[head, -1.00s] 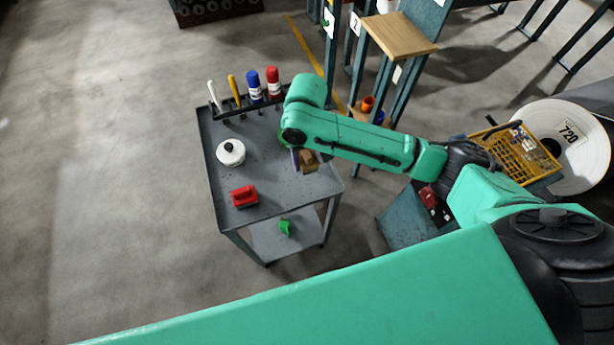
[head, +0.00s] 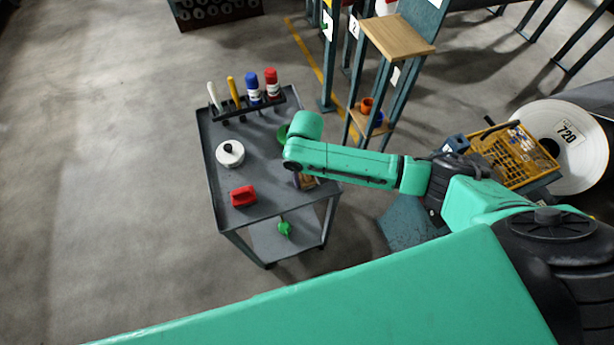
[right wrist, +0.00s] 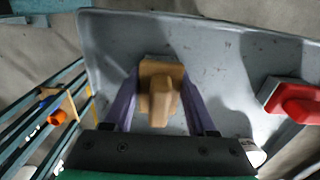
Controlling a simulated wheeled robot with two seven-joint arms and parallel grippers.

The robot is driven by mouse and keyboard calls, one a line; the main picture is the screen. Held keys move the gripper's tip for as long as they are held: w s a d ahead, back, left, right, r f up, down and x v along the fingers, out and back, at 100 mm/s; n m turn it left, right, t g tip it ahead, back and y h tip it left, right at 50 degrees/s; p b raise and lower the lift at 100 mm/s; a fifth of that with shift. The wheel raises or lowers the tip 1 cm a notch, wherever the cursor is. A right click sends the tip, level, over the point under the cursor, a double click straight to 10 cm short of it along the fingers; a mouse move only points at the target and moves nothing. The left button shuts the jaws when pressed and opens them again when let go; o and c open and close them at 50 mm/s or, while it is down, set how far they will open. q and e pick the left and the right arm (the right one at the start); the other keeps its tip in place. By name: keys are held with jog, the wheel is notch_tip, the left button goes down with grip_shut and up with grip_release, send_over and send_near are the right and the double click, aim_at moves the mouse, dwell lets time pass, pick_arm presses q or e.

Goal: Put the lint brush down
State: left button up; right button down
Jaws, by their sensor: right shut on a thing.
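The lint brush (right wrist: 160,88) looks like a tan wooden block with a raised grip. In the right wrist view it sits between the two purple fingers of my right gripper (right wrist: 162,100), which is shut on it. In the head view the brush (head: 308,183) shows only partly below my right forearm, near the right edge of the grey cart top (head: 262,160). It is over the cart top; I cannot tell whether it touches the surface. My left gripper is not in view.
On the cart are a white round lidded pot (head: 230,153), a red brush-like tool (head: 243,196) and a rack (head: 250,108) of upright handles and bottles. A green item (head: 284,228) is on the lower shelf. Shelving posts (head: 380,90) stand right of the cart.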

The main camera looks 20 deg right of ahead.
jog(key=shift+s+f, duration=0.5)
jog(key=shift+f, duration=0.1)
jog(key=shift+c, duration=1)
grip_release()
jog(key=shift+s+d, duration=0.1)
jog(key=shift+r, duration=0.3)
jog(key=r, duration=0.4)
jog(key=w+r, duration=0.1)
jog(key=r, duration=0.7)
jog(key=shift+w+r, duration=0.2)
jog(key=shift+r, duration=0.15)
jog(key=shift+s, duration=0.1)
